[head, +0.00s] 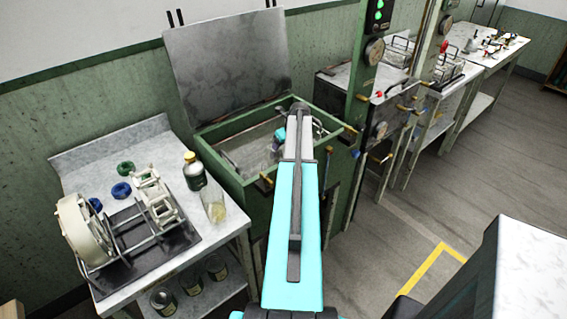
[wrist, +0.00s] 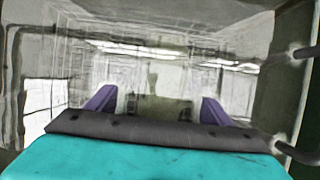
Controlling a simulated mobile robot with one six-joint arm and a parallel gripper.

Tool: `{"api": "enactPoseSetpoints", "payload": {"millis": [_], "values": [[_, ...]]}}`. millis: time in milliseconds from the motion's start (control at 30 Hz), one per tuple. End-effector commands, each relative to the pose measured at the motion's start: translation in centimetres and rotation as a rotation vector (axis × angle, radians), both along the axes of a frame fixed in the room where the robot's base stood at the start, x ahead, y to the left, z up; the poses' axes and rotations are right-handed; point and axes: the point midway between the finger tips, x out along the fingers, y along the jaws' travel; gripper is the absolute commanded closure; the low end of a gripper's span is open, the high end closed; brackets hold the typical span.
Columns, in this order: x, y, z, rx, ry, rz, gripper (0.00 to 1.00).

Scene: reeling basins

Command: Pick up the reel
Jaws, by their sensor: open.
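A cream open-framed reel (head: 155,197) sits on a dark metal stand on the left table. My gripper (head: 279,139) is at the green basin (head: 238,175), well to the right of this reel, and my arm hides part of the basin. In the wrist view my gripper (wrist: 158,108) shows two purple fingers spread apart, with nothing seen between them. The wrist view looks into the grey, shiny inside of the basin (wrist: 150,40). Reflections blur it, and I cannot make out a reel there.
A large cream wheel (head: 84,232) stands at the left of the stand. A dark bottle (head: 194,171) and a glass beaker (head: 214,205) stand on the table (head: 140,150) near the basin. A raised grey lid (head: 228,65) is behind the basin. Green posts (head: 375,85) stand to its right.

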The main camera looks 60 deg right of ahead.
Motion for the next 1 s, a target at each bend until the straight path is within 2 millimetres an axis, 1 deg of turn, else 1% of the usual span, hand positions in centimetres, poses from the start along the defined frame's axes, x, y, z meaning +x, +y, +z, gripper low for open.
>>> {"api": "enactPoseSetpoints", "payload": {"millis": [167, 333, 533, 700, 1000], "values": [[0.5, -0.5, -1.0, 0.002, 0.001, -0.001, 0.27], [1.2, -1.1, -2.5, 0.002, 0.001, -0.001, 0.27], [1.7, -1.2, -4.1, 0.001, 0.0, -0.001, 0.27], [1.8, -1.2, -4.5, 0.0, 0.0, -0.001, 0.27], [1.7, -1.2, -4.5, 0.0, 0.0, -0.002, 0.27]]}}
